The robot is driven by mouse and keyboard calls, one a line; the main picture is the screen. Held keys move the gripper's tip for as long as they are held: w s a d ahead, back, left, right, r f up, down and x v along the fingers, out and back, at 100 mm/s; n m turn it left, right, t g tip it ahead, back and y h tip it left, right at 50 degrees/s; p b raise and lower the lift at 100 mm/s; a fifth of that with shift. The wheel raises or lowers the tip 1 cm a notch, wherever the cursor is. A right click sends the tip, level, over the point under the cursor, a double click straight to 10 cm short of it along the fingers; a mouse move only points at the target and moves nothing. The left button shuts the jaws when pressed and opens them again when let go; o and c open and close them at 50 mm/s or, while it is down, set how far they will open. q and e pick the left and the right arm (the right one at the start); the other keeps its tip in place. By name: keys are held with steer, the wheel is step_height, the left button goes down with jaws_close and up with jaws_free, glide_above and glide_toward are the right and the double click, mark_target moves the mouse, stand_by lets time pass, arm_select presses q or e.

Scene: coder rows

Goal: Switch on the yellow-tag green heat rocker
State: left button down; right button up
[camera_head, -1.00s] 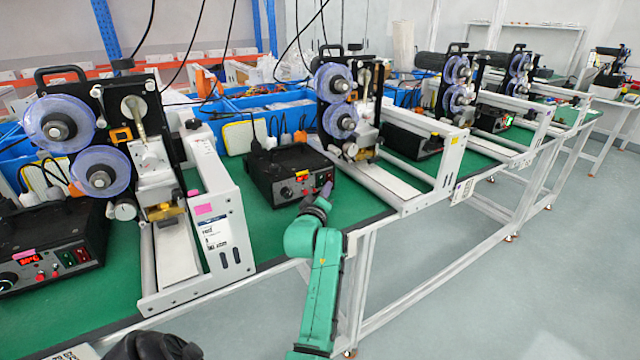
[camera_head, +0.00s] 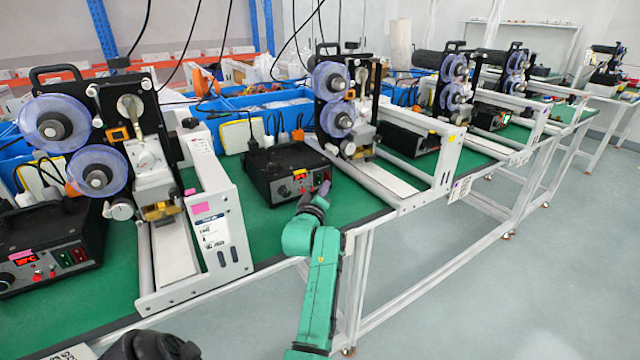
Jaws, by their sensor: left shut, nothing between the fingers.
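The black heat control box (camera_head: 278,165) with a yellow tag (camera_head: 299,171) stands on the green bench top in the middle of the head view. Its front carries a small lit display and a knob (camera_head: 283,191). The rocker area at the right of its front is small and partly covered by my gripper, so the rocker's position cannot be told. My left gripper (camera_head: 323,190), dark at the end of the green arm, is shut and empty, close in front of the box's right front. Whether it touches the box cannot be told. My right gripper is not in view.
A pink-tagged control box (camera_head: 50,235) and its printer machine (camera_head: 145,165) stand at the left. A second machine (camera_head: 350,110) stands right of the middle box, its end plate (camera_head: 448,165) yellow-tagged. More machines stand farther right. Free floor (camera_head: 480,300) lies at the right.

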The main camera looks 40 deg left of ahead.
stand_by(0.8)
arm_select(q)
steer(key=shift+w+a, duration=0.1)
steer(key=shift+a, duration=0.35)
steer(key=shift+w+a+f, duration=0.1)
steer(key=shift+w+a, duration=0.05)
steer(key=shift+a, duration=0.1)
stand_by(0.5)
steer(key=shift+s+d+p, duration=0.3)
steer(key=shift+d+p, duration=0.45)
steer(key=shift+p, duration=0.05)
